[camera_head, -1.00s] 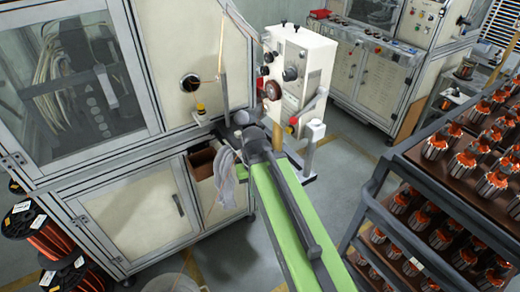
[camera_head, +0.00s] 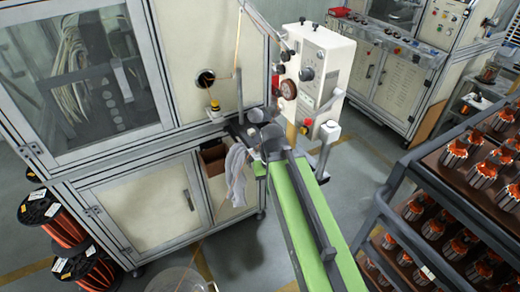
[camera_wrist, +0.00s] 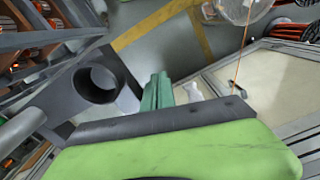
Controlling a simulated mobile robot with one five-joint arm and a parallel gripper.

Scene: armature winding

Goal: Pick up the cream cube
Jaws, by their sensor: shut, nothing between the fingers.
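I cannot make out a cream cube in either current view. My gripper (camera_wrist: 158,90) shows in the wrist view as two green fingers side by side. They are shut with nothing between them. In the wrist view they stand just beyond the dark edge of a green beam (camera_wrist: 180,155), with grey floor behind them. I cannot pick out the gripper in the head view. The green beam with a dark rail also shows in the head view (camera_head: 300,225), running from the bottom edge towards the winding machine.
A cream cabinet (camera_head: 135,205) stands at left, with a hanging cloth (camera_head: 236,172) and wire spools (camera_head: 52,222) beside it. A control box (camera_head: 325,65) stands behind the beam. A dark rack (camera_head: 385,210) with several armatures is at right. Floor (camera_head: 235,245) shows between.

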